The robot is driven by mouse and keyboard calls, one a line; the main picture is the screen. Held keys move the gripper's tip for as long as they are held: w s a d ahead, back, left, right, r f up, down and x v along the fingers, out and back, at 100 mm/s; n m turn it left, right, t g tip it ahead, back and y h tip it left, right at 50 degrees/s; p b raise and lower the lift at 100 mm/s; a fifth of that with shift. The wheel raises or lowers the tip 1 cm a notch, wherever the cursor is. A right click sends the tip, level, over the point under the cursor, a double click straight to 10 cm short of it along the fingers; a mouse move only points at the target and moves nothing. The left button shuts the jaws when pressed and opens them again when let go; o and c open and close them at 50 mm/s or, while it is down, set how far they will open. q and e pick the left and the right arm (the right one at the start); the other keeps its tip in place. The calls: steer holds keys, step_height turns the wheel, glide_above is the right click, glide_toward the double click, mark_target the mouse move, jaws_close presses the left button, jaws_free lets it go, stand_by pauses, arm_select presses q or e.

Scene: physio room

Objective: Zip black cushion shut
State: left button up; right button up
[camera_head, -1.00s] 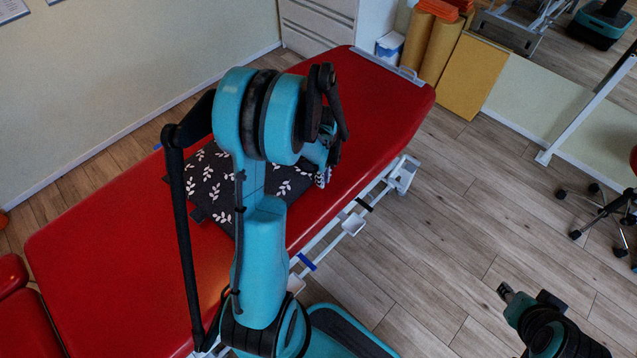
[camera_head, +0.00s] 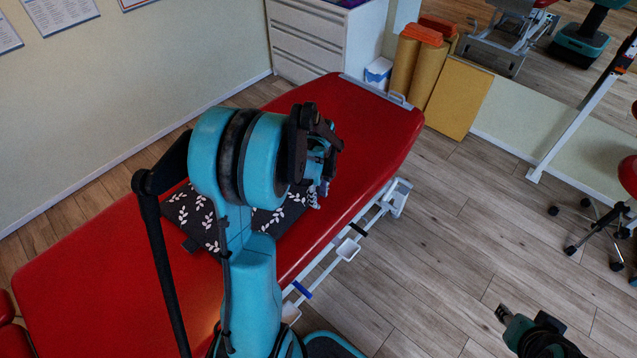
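The black cushion (camera_head: 190,216) with white leaf prints lies on the red treatment table (camera_head: 90,280). My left arm covers its middle, and the zip cannot be made out. My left gripper (camera_head: 322,168) is at the cushion's right end, seen from behind and partly hidden by its own wrist. A bit of pale patterned fabric shows right beside its fingers; whether they grip it cannot be told. My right gripper (camera_head: 502,313) is low at the right over the floor, away from the cushion, small and dark, and its opening cannot be made out.
A white drawer cabinet (camera_head: 310,40) stands behind the table, with a small white-blue box (camera_head: 378,73) beside it. Rolled orange mats (camera_head: 421,65) and a yellow board (camera_head: 458,98) lean at the wall. Wooden floor (camera_head: 430,230) is free right of the table. A wheeled chair (camera_head: 628,178) is at the right edge.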

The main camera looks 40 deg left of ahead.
mark_target(319, 206)
arm_select(q)
step_height(319, 206, up, 8)
stand_by(0.5)
steer(key=shift+r, duration=0.1)
steer(key=s+d+r+n+t, duration=0.3)
steer(key=s+d+n, duration=0.1)
steer(key=d+n, duration=0.5)
steer(key=s+d+r+n+t, duration=0.3)
steer(key=s+d+n+t, duration=0.1)
steer(key=d+n, duration=0.5)
steer(key=shift+s, duration=0.75)
steer(key=shift+a, duration=0.1)
